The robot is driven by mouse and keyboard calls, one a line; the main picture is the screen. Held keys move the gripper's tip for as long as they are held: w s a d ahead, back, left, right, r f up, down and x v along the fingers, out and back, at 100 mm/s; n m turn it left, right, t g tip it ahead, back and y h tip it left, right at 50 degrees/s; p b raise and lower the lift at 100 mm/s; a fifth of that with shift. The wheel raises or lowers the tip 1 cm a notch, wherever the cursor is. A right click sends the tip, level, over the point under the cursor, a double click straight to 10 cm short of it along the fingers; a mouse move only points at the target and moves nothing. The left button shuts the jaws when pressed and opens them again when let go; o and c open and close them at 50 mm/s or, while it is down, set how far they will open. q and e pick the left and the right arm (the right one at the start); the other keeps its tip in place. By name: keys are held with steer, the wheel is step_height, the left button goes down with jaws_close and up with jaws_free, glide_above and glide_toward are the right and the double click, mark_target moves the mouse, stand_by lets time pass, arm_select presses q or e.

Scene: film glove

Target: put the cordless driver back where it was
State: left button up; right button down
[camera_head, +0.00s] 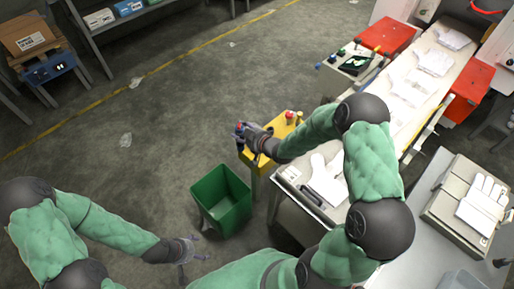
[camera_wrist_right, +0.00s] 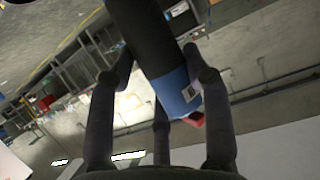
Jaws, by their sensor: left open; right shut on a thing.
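My right gripper (camera_head: 250,136) is shut on a dark cylindrical tool, which I take to be the cordless driver (camera_wrist_right: 177,90). In the right wrist view the tool has a black body, a blue band with a small label and a bit of red near its lower end. It lies tilted between the fingers of the right gripper (camera_wrist_right: 158,62). In the head view it is small and mostly hidden by the hand, beside the yellow stand (camera_head: 262,160). My left gripper (camera_head: 188,249) is open and empty, low over the floor.
A long table (camera_head: 425,80) with white gloves and red crates (camera_head: 387,36) runs at the right.

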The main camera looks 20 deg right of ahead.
steer(key=w+d+r+n+y, duration=0.1)
steer(key=w+d+r, duration=0.1)
steer(key=w+d, duration=0.5)
step_height(320, 180, down, 10)
steer(key=s+d+b, duration=0.2)
steer(key=b, duration=0.2)
steer(key=shift+g, duration=0.3)
steer(key=shift+d, duration=0.1)
steer(key=c, duration=1)
jaws_free()
steer(key=shift+f, duration=0.2)
steer(key=o, duration=0.4)
steer(key=shift+o, duration=0.2)
